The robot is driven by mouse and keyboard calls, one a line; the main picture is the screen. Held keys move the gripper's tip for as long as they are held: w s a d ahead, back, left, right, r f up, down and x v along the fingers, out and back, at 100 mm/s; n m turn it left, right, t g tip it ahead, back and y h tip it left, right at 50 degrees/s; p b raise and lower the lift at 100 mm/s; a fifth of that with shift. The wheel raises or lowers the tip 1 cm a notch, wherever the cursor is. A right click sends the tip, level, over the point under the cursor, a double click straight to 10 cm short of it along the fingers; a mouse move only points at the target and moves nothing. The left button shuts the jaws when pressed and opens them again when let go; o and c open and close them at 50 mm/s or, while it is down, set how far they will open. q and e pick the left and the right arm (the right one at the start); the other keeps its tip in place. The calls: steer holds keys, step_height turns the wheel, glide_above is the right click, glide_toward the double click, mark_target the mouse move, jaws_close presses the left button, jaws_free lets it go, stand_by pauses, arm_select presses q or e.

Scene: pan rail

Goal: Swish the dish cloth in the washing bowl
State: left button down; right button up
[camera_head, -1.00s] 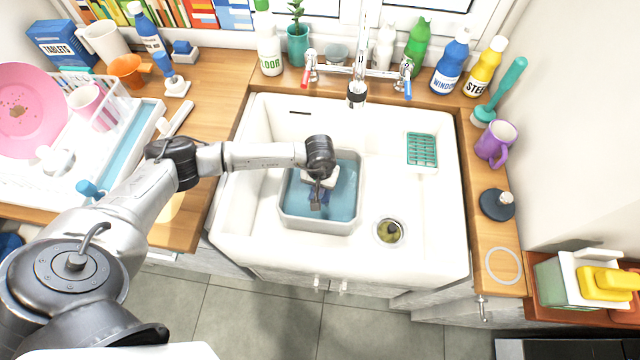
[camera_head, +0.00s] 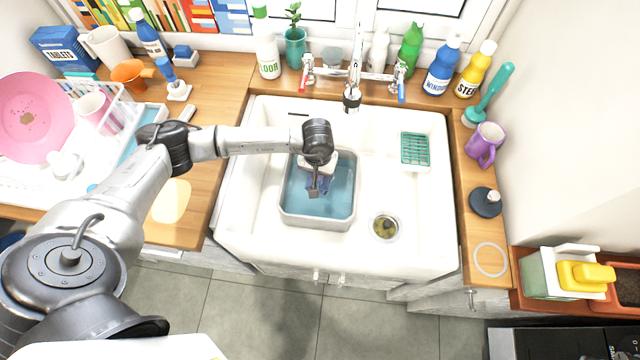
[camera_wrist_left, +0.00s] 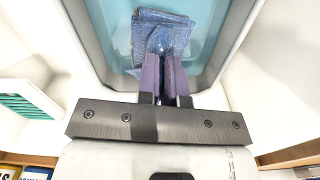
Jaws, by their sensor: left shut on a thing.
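The grey washing bowl (camera_head: 318,222) stands in the left part of the white sink and holds blue water. My left gripper (camera_head: 316,190) is over the bowl, pointing down into it. In the left wrist view, its purple fingers (camera_wrist_left: 165,75) are shut on the blue dish cloth (camera_wrist_left: 150,32), which lies bunched in or at the water inside the bowl rim. In the head view, the cloth (camera_head: 326,184) is mostly hidden behind the gripper. My right gripper is not in view.
A green soap rack (camera_head: 415,149) and the drain (camera_head: 384,228) are to the bowl's right. The tap (camera_head: 352,95) rises behind the bowl. Bottles line the back ledge. A pink plate (camera_head: 35,118) stands in the dish rack at left. A purple mug (camera_head: 485,145) is on the right ledge.

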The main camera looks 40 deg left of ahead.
arm_select(q)
steer(key=shift+r+p, duration=1.1)
steer(key=shift+r, duration=1.15)
